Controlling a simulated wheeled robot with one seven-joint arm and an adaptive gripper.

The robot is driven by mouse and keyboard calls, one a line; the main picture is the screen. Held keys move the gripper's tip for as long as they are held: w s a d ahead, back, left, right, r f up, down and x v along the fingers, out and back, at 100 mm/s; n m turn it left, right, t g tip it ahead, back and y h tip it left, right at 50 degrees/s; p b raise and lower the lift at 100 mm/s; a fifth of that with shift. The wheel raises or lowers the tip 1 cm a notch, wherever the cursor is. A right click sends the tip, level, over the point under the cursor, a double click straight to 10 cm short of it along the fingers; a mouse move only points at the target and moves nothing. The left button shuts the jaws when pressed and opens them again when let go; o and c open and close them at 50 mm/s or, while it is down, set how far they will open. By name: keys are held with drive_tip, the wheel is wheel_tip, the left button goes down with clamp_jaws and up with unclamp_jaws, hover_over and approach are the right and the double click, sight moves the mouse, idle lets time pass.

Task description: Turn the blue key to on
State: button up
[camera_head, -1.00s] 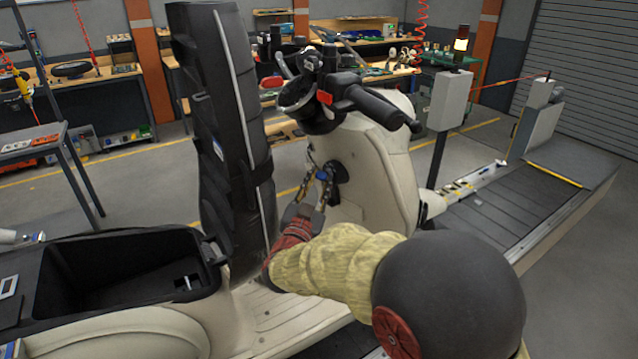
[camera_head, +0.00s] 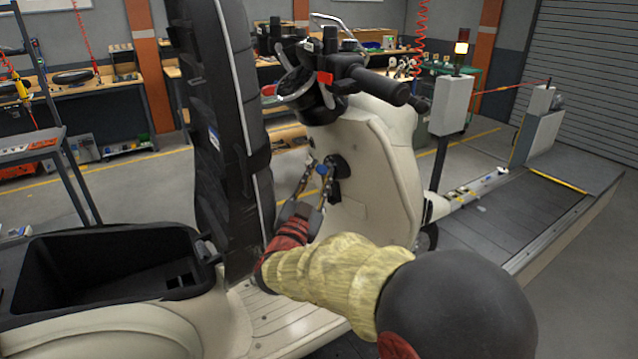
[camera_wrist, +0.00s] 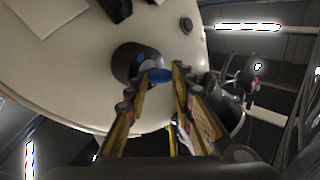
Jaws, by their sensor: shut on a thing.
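The blue key (camera_head: 321,169) sits at the black ignition lock (camera_head: 341,166) on the cream inner panel of the scooter (camera_head: 375,185). My gripper (camera_head: 318,174) reaches to it from below left, and its fingers are shut on the key. In the wrist view the blue key (camera_wrist: 159,75) shows between the two fingertips (camera_wrist: 164,80), in front of the round black lock (camera_wrist: 133,60). The fingers partly hide the key's sides. I cannot read any lock marking or tell the key's setting.
The raised black seat (camera_head: 232,130) stands upright close to the left of my gripper. The open storage bin (camera_head: 110,245) is at the lower left. The handlebar (camera_head: 350,80) is above the lock. The slat conveyor (camera_head: 500,225) runs off to the right, past a grey post box (camera_head: 450,105).

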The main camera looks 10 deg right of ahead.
drive_tip(key=shift+m+h+b, duration=0.3)
drive_tip(key=shift+m+b, duration=0.1)
drive_tip(key=shift+b, duration=0.45)
drive_tip(key=shift+f+b, duration=0.15)
drive_tip(key=shift+b, duration=0.4)
drive_tip(key=shift+s+m+h+b, duration=0.1)
drive_tip(key=shift+m+h+b, duration=0.5)
drive_tip(key=shift+b, duration=0.5)
drive_tip(key=o, duration=0.6)
drive_tip(key=shift+s+m+h, duration=0.15)
drive_tip(key=shift+m+h, duration=0.15)
drive_tip(key=shift+m, duration=0.2)
drive_tip(key=shift+c, duration=0.2)
drive_tip(key=o, duration=0.5)
